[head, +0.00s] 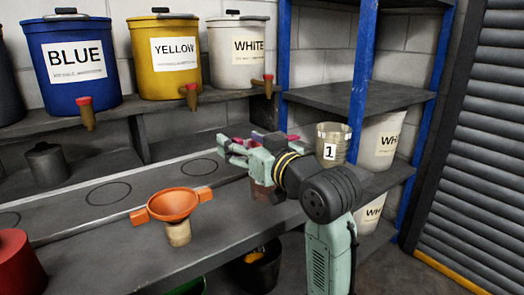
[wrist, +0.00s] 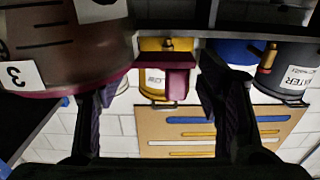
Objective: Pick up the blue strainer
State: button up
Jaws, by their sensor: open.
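I see no strainer that is plainly blue. My gripper (head: 236,150) is open above the bench, and its two dark fingers also show in the wrist view (wrist: 160,85). A magenta strainer (wrist: 178,80) shows a tab-like handle between the spread fingers in the wrist view, and bits of magenta show around my gripper in the head view. Its rim lies on a brownish container marked 3 (wrist: 65,50). My gripper hides most of that strainer in the head view. I cannot tell whether the fingers touch it. An orange strainer (head: 173,203) sits on a pale cup (head: 178,233) at the front.
Blue (head: 72,65), yellow (head: 163,60) and white (head: 238,55) tapped buckets stand on the back shelf. A container marked 1 (head: 333,152) stands right of my gripper. A blue rack post (head: 363,75) is close by. A red pot (head: 15,262) stands front left. The left bench is partly clear.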

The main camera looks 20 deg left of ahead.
grip_shut()
dwell(0.6)
